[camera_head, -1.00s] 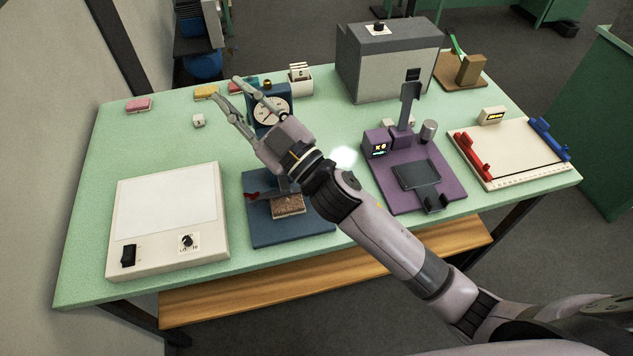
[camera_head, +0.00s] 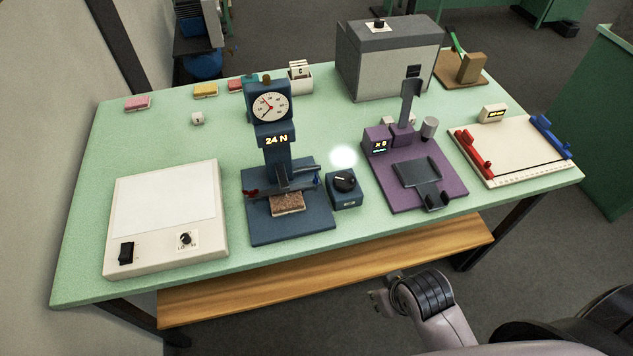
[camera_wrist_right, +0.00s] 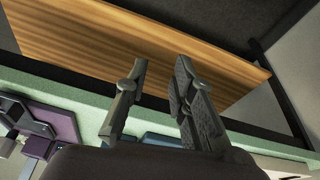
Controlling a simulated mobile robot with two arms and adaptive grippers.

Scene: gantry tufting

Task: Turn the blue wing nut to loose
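The blue wing nut (camera_head: 318,180) is a small blue spot at the right end of the clamp bar on the dark blue tester (camera_head: 270,225). Its exact angle is too small to tell. The tester's dial (camera_head: 270,107) shows a red needle, and its display reads 24 N. A brown sample (camera_head: 287,204) lies under the clamp. A red wing nut (camera_head: 251,193) sits at the bar's left end. My right gripper is in front of the table, away from the tester; in the wrist view (camera_wrist_right: 158,88) its fingers are apart and empty. My left gripper is not in view.
A small blue knob box (camera_head: 345,190) stands just right of the tester, and a purple device (camera_head: 440,185) stands beyond it. A white light panel (camera_head: 165,205) is at left. A wooden shelf (camera_head: 330,272) runs below the table's front edge.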

